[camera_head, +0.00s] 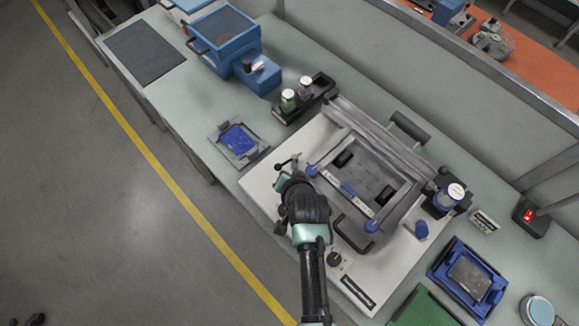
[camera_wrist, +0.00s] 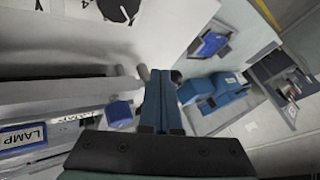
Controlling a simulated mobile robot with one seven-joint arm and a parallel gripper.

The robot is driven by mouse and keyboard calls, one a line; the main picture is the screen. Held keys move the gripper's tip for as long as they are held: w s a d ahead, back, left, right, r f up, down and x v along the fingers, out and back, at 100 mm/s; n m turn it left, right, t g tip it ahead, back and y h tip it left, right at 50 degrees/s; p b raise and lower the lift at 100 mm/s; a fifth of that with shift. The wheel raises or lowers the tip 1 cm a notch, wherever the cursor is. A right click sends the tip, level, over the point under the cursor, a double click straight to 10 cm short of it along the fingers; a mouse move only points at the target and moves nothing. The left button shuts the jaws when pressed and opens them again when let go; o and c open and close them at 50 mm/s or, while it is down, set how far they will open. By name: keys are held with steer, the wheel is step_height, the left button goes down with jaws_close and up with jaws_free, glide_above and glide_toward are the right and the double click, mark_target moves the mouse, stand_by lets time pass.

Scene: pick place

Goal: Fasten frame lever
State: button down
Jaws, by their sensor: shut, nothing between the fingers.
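The frame (camera_head: 376,178) of a screen-printing-like fixture sits on a white base plate (camera_head: 262,180), with blue knobs at the corners of its near bar. A small dark lever (camera_head: 284,163) stands at the frame's left corner, beside my gripper. My gripper (camera_head: 281,181) is over the left part of the plate, its fingers together and empty. In the wrist view the shut fingers (camera_wrist: 160,92) point at a grey post (camera_wrist: 143,73) and a dark knob (camera_wrist: 176,76), partly hidden behind the fingertips. I cannot tell whether they touch. A blue corner knob (camera_wrist: 119,112) is left of the fingers.
A blue tray (camera_head: 238,141) lies left of the plate. A black holder with bottles (camera_head: 304,97) and a blue bin (camera_head: 224,42) stand farther back. A blue fixture (camera_head: 468,273) is at the right. Bare green bench shows between the tray and blue bin.

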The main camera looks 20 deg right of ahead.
steer(key=shift+w+a, duration=0.65)
steer(key=shift+w, duration=0.05)
steer(key=shift+w+a, duration=0.35)
steer(key=shift+w, duration=0.4)
steer(key=shift+w+a+b, duration=0.1)
steer(key=shift+w+b, duration=0.45)
steer(key=shift+w, duration=1.05)
steer(key=shift+w+m+h, duration=0.25)
steer(key=shift+m+h, duration=0.05)
steer(key=shift+m, duration=0.2)
steer(key=shift+w+d+m+b, duration=0.25)
steer(key=shift+w+m+b, duration=0.05)
steer(key=shift+w+b, duration=0.3)
steer(key=shift+w+d+m+g+h+b, duration=0.25)
steer(key=shift+m+h+b, duration=0.2)
steer(key=shift+m+h, duration=0.25)
